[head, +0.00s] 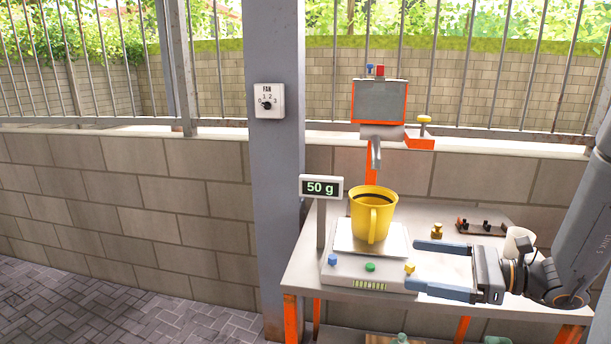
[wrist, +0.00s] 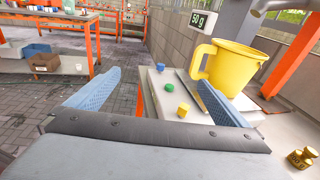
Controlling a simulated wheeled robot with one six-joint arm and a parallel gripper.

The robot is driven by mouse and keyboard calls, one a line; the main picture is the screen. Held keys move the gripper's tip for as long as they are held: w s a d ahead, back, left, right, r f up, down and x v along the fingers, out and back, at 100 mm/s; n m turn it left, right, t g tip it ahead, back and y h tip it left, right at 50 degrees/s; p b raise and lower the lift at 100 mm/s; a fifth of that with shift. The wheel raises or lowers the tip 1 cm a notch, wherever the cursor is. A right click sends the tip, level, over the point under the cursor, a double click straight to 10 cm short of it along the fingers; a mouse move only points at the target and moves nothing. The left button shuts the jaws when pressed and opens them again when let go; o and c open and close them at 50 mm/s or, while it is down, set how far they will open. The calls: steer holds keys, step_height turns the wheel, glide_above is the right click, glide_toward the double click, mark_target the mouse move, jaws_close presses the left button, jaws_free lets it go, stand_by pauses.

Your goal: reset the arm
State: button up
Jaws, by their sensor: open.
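My gripper (head: 428,267) is open and empty, with its blue fingers spread apart, just right of the scale on the table. In the wrist view its two fingers (wrist: 160,100) show wide apart, with the scale in front of them. A yellow jug (head: 373,213) stands upright on the scale plate (head: 345,240), its handle facing the head camera. The jug also shows in the wrist view (wrist: 232,68), behind the right finger and apart from it as far as I can tell. The scale display (head: 321,188) reads 50 g.
The scale body (head: 345,273) has blue, green and yellow knobs. A dispenser spout (head: 376,153) hangs above the jug. A fan dial (head: 268,101) is on the post.

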steer(key=s+a+f+n+g+h, duration=0.2)
steer(key=s+a+f+n+g, duration=0.1)
steer(key=s+a+n+g, duration=0.3)
steer(key=s+f+n+h, duration=0.2)
steer(key=s+n+h, duration=0.6)
steer(key=n+h, duration=0.5)
steer(key=n, duration=0.3)
steer(key=shift+s+a+f+n+g, duration=0.15)
steer(key=shift+s+n+g, duration=0.05)
steer(key=shift+n+g, duration=0.2)
stand_by(0.5)
